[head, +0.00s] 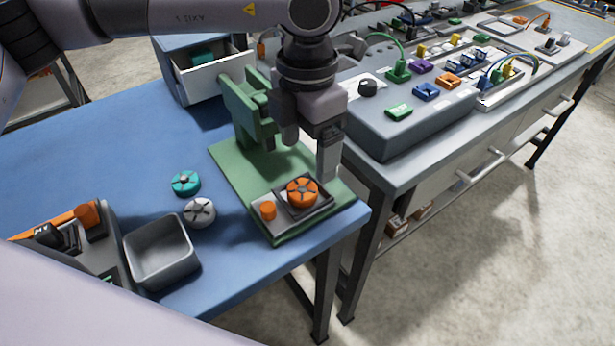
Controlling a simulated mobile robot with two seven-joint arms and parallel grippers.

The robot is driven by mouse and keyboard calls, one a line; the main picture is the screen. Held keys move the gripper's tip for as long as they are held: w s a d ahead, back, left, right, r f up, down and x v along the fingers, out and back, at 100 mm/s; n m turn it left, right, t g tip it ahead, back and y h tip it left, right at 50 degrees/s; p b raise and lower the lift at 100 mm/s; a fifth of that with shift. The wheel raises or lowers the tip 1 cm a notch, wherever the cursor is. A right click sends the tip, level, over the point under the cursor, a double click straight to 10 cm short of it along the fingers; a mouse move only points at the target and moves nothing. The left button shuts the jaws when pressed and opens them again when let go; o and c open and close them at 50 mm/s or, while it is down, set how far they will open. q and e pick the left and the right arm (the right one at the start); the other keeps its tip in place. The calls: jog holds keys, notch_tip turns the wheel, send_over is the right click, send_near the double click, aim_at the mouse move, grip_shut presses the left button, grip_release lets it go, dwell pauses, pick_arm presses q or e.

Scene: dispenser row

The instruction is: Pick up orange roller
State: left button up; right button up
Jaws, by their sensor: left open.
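The orange roller (302,191), a round spoked wheel, sits in a dark square holder on the green stand (225,160) near the blue table's right corner. My left gripper (311,152) comes down from above, open, with its fingers pointing down just behind and above the orange roller. Nothing shows between its fingers. The near finger hides part of the stand. My right gripper is not in view.
A teal wheel (186,183) and a grey wheel (200,212) lie left of the stand. A grey bin (161,252) stands front left, beside an orange and black device (62,232). An open drawer (208,75) is behind. A grey bench with connectors (400,140) adjoins on the right.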

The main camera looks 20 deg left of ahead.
aim_at(302, 188)
pick_arm(q)
jog(key=f, duration=0.3)
jog(key=s+f+p, duration=0.1)
jog(key=f, duration=0.1)
jog(key=shift+a+f, duration=0.25)
jog(key=shift+a, duration=0.1)
jog(key=shift+f, duration=0.45)
jog(key=shift+c, duration=0.3)
jog(key=shift+w, duration=0.1)
jog(key=c, duration=1.1)
jog(key=shift+r, duration=0.1)
